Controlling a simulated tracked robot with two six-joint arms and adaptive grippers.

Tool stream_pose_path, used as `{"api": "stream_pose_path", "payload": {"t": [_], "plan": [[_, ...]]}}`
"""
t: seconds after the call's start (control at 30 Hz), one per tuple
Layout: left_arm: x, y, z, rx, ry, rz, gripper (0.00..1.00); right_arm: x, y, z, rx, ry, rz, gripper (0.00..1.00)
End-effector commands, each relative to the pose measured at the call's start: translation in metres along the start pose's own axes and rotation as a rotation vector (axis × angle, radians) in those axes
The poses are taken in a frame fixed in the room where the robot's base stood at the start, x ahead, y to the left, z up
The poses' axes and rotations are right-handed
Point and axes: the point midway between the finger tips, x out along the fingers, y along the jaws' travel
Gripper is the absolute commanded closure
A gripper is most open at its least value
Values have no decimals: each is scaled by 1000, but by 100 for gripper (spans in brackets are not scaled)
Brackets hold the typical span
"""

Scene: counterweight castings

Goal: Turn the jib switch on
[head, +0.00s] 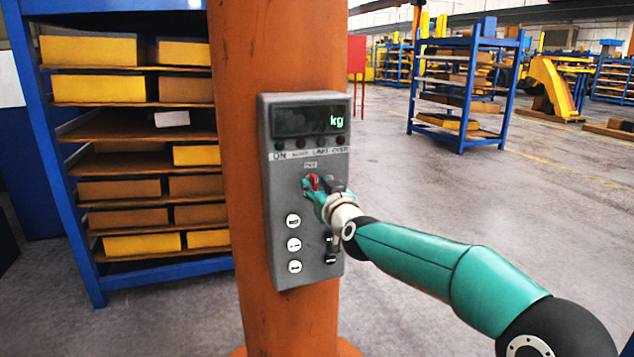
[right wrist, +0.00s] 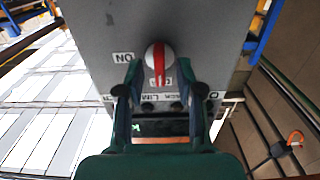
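The jib switch is a round pale knob with a red bar (right wrist: 159,60) in the right wrist view. Its bar runs nearly upright in that picture, and an ON label (right wrist: 123,57) sits to its left. In the head view the red of the switch (head: 314,181) shows on the grey control box (head: 274,185), partly hidden by my right gripper. My right gripper (head: 311,188) is at the box face. In the right wrist view its fingertips (right wrist: 160,72) stand apart on either side of the knob, with small gaps showing. My left gripper is in neither view.
The box is fixed to an orange column (head: 232,60). It carries a display reading kg (head: 309,120), small dark lamps and white buttons (head: 293,221). A blue rack (head: 97,290) with yellow and brown castings stands left.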

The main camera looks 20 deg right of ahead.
Motion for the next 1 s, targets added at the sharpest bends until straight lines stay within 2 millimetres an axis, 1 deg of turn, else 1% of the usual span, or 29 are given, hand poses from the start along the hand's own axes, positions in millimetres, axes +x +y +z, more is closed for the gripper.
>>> {"api": "stream_pose_path", "payload": {"t": [0.1,0.33,0.37,0.4,0.57,0.6,1.0], "plan": [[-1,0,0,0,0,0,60,4,0,1,0,-1,0,64],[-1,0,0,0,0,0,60,4,0,1,0,0,0,64],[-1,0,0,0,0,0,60,4,0,1,0,0,0,65],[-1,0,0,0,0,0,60,4,0,1,0,0,-1,72],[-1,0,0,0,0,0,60,4,-1,0,0,0,-1,99],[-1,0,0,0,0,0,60,4,-1,0,0,0,-1,100],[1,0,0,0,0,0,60,4,-1,1,27,0,-1,100]]}}
